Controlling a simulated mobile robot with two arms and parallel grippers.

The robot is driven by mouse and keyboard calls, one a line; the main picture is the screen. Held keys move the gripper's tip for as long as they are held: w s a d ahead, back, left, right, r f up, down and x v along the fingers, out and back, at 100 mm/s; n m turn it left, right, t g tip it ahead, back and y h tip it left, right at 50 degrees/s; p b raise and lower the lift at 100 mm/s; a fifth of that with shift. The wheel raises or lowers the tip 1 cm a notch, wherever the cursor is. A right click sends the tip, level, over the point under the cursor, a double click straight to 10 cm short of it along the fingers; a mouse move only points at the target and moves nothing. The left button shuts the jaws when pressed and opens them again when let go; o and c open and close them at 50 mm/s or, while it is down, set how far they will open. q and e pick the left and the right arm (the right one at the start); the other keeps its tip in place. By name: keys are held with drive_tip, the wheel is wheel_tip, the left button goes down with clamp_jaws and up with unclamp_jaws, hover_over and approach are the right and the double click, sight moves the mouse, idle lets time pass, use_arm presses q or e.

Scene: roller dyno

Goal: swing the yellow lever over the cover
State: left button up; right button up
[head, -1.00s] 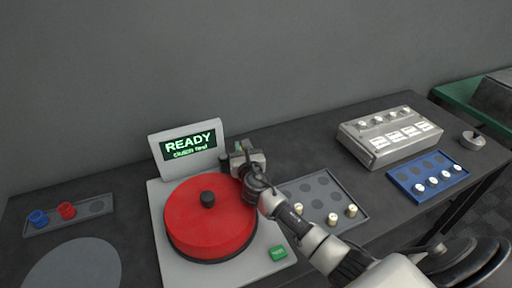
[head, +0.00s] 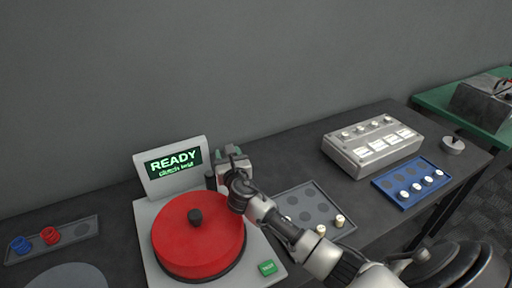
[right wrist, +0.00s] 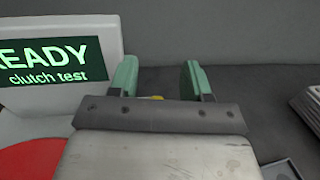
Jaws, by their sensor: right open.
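The clutch test machine (head: 147,238) carries a round red cover (head: 175,235) with a black knob on top. The cover also shows at the lower left of the right wrist view (right wrist: 25,158). My right gripper (head: 232,153) is behind the cover's right side, just right of the screen. In the right wrist view its green fingers (right wrist: 157,78) are apart, with no held object visible between them. A small bit of yellow, possibly the yellow lever (right wrist: 156,97), shows low between the fingers. The rest of it is hidden by my gripper. My left gripper is not in view.
The screen (head: 173,162) reads READY, clutch test. A green button (head: 267,267) is at the machine's front right. A grey tray (head: 290,199) with pale pegs lies beside my right arm. A silver box (head: 372,147) and blue tray (head: 384,184) stand farther right.

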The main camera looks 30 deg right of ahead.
drive_tip(key=s+d+r, duration=0.6)
drive_tip(key=s+r, duration=0.1)
drive_tip(key=s, duration=0.2)
drive_tip(key=shift+s+d+r, duration=0.2)
drive_tip(key=shift+s+d, duration=0.1)
drive_tip(key=shift+s, duration=0.05)
